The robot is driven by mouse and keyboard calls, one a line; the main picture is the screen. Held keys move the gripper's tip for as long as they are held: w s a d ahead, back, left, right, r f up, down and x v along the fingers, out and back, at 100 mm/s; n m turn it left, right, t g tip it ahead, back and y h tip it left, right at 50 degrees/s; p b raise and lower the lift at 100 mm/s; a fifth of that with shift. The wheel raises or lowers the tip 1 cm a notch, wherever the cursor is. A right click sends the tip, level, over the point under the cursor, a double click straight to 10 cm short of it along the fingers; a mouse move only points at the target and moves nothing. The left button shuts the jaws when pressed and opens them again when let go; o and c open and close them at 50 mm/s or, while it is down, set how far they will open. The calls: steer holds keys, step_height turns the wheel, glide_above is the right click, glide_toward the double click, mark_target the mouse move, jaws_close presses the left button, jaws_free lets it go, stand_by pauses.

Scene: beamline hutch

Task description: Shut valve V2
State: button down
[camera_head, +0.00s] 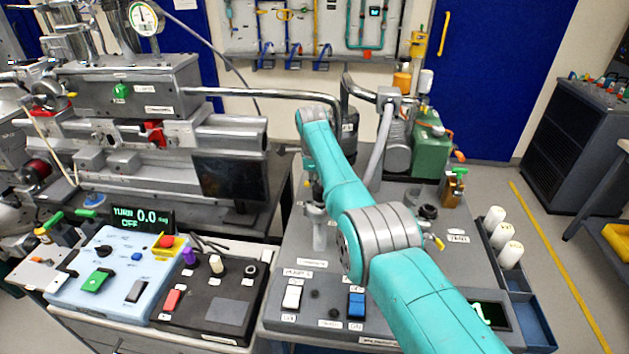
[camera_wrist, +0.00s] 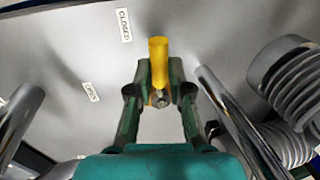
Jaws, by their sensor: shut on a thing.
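A yellow valve handle (camera_wrist: 158,50) stands out from between my fingertips in the wrist view. My gripper (camera_wrist: 160,88) is shut on it, with a dark green finger on each side. A CLOSED label (camera_wrist: 123,25) lies up and left of the handle on the grey panel. An OPEN label (camera_wrist: 90,92) lies farther left and lower. The handle points toward the top of the picture, nearer the CLOSED label than the OPEN one. No V2 marking is readable. In the head view, my teal arm hides the gripped handle.
Metal pipes (camera_wrist: 240,125) and ribbed grey hoses (camera_wrist: 290,75) stand close right of my gripper. Another pipe (camera_wrist: 20,115) is at left. In the head view, a control box (camera_head: 220,308) and a green pump-like unit (camera_head: 430,140) flank the arm. Open floor (camera_head: 535,250) shows at right.

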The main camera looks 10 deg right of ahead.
steer(key=c, duration=1.1)
jaws_free()
steer(key=r, duration=0.4)
steer(key=s+r, duration=0.1)
steer(key=r, duration=0.3)
steer(key=s+r, duration=0.1)
steer(key=r, duration=0.2)
steer(key=shift+s+a+r, duration=0.1)
steer(key=shift+a+r, duration=0.2)
steer(key=shift+r, duration=0.1)
